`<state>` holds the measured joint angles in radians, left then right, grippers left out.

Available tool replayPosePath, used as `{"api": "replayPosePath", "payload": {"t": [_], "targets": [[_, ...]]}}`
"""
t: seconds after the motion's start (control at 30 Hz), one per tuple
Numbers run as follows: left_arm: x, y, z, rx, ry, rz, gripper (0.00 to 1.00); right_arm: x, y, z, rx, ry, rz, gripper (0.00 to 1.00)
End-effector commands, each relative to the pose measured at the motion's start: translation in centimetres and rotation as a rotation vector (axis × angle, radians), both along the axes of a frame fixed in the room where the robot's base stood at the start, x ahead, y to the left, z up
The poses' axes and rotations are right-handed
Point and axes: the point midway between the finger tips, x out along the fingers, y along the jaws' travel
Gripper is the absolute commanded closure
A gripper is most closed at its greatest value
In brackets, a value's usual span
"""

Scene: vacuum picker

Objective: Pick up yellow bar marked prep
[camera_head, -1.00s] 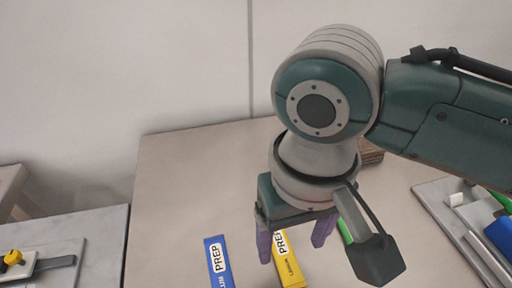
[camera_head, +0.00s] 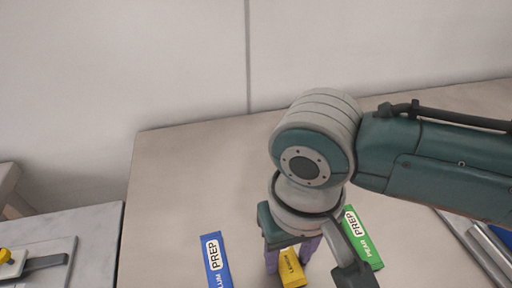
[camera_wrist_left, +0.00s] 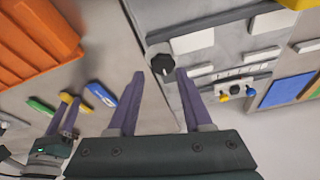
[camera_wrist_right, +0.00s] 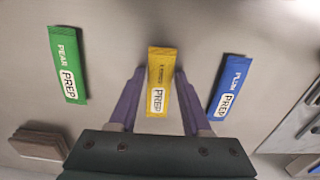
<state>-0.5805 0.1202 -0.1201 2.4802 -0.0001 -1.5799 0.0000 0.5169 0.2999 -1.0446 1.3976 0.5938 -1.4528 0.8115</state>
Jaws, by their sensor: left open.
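The yellow bar marked PREP (camera_head: 291,272) lies on the table, partly hidden by my right gripper in the head view. In the right wrist view the yellow bar (camera_wrist_right: 161,75) lies lengthwise between the two purple fingers. My right gripper (camera_head: 290,260) is open, pointing down, with a finger on each side of the bar. A gap shows at the left finger; contact at the right one is unclear. My left gripper (camera_wrist_left: 160,74) is open and empty, away from the bar. It is out of the head view.
A blue PREP bar (camera_head: 215,262) lies left of the yellow one, and a green PREP bar (camera_head: 361,240) lies to the right. A stack of brown slabs (camera_wrist_right: 38,143) sits near the green bar. A grey machine (camera_wrist_left: 225,60) stands by my left gripper.

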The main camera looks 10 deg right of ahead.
Motion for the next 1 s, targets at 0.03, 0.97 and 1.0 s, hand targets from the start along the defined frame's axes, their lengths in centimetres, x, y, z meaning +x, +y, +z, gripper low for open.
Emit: {"api": "replayPosePath", "payload": {"t": [0.03,0.97,1.0], "targets": [[0.0,0.0,0.0,0.000,0.000,0.000,0.50,0.0,0.0,0.0,0.000,0.000,0.000,0.59],[0.0,0.0,0.7,0.000,-0.001,0.000,0.50,0.0,0.0,1.6,0.001,-0.001,0.000,1.00],[0.0,0.0,1.0,0.000,-0.001,0.000,0.50,0.1,0.0,2.2,0.001,-0.002,-0.001,1.00]]}}
